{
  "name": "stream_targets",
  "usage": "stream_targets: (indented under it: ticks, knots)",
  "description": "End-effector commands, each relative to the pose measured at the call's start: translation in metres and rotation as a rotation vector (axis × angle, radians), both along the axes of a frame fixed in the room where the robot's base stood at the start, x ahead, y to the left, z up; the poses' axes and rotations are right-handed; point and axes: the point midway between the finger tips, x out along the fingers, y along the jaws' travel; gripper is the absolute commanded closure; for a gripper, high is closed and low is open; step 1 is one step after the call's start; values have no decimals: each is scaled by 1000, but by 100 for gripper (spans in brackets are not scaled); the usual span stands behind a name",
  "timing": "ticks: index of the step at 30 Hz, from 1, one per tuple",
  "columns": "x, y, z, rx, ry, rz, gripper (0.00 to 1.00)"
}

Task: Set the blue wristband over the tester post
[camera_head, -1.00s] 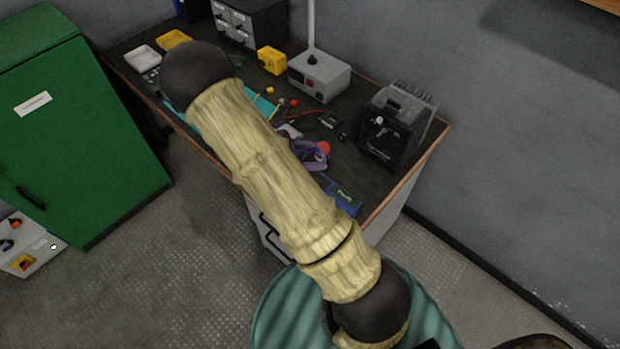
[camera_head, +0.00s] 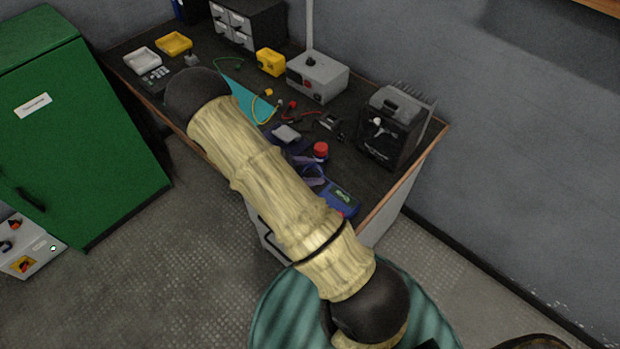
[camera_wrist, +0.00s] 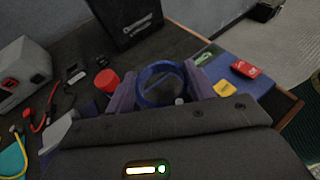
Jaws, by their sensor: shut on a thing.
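The blue wristband (camera_wrist: 145,99) is a dark blue ring, held between the two purple fingers of my gripper (camera_wrist: 160,72) in the wrist view. My gripper also shows in the head view (camera_head: 311,172), partly behind my arm, low over the bench's front. The blue tester (camera_head: 343,198) lies just right of the gripper there. In the wrist view the tester (camera_wrist: 262,93) is right of the right finger, with red and yellow patches on it. A small pale knob (camera_wrist: 179,101) shows by the ring's lower right; I cannot tell whether it is the post or whether the ring surrounds it.
A red-capped jar (camera_head: 320,150) stands close beside the fingers. A black device (camera_head: 392,125) stands at the bench's right. A green cabinet (camera_head: 80,130) stands left.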

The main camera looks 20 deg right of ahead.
Motion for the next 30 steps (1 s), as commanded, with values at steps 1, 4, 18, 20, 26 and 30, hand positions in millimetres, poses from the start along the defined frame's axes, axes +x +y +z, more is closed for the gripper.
stream_targets:
  ticks: [1, 4, 18, 20, 26, 30]
  knots:
    - [-1, 0, -5, -1, 3, 0, 67]
    - [-1, 0, -20, 0, 5, 0, 67]
    - [0, 0, -40, 0, 1, 0, 67]
    - [0, 0, -42, 0, 1, 0, 67]
    - [0, 0, -43, 1, 1, 0, 24]
    - [0, 0, -43, 1, 1, 0, 24]
